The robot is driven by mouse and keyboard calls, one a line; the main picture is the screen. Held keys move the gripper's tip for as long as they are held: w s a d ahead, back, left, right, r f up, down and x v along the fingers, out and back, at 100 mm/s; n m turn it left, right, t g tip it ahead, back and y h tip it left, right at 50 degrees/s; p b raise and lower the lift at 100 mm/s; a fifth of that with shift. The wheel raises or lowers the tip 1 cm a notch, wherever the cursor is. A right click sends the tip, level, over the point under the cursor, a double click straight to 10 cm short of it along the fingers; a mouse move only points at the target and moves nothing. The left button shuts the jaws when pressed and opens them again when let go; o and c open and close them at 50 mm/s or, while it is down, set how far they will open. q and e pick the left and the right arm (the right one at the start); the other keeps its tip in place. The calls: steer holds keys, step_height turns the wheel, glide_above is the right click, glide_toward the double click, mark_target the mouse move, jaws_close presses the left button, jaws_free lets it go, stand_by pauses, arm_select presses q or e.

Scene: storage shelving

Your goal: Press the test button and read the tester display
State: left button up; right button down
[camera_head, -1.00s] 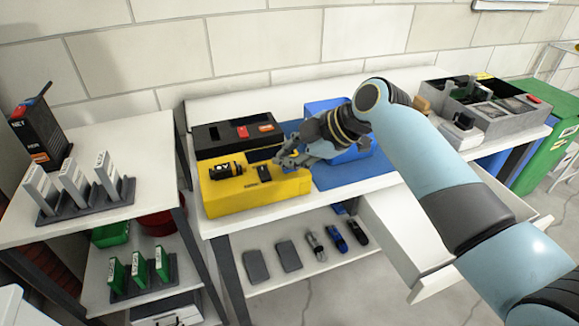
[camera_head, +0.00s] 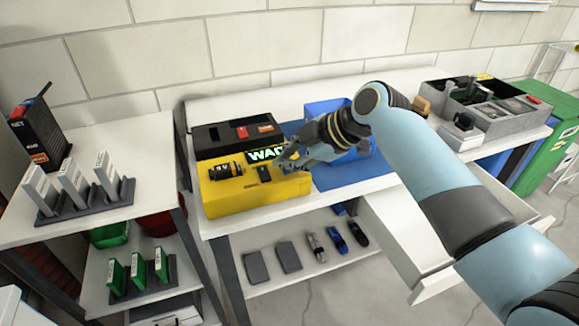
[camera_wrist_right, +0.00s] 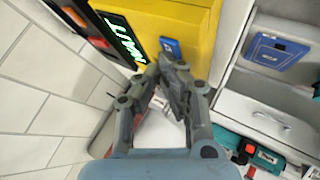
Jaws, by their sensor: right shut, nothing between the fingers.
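The yellow tester (camera_head: 250,195) stands on the white bench at its left part. A dark battery-like cylinder (camera_head: 225,170) lies on its top. Its display (camera_head: 264,154) is lit with bright letters on black; "WA" reads clearly in the head view, and my gripper covers the end. In the right wrist view the lit display (camera_wrist_right: 122,40) appears to read "WAIT". A blue button (camera_wrist_right: 170,47) sits on the yellow face beside it. My right gripper (camera_head: 284,163) is shut and empty at the tester's right end; in the wrist view its fingertips (camera_wrist_right: 166,66) are close to the button. Contact cannot be told.
A black case (camera_head: 215,138) with a red part stands behind the tester. A blue mat (camera_head: 345,178) and blue bin (camera_head: 322,108) lie to the right. A grey divided tray (camera_head: 490,125) is farther right. An open drawer (camera_head: 405,240) juts out in front.

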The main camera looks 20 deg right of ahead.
mark_target(288, 171)
steer(key=shift+r+p, duration=0.65)
steer(key=shift+r, duration=0.1)
step_height(288, 171, up, 5)
steer(key=p, duration=0.4)
steer(key=shift+r, duration=0.1)
stand_by(0.5)
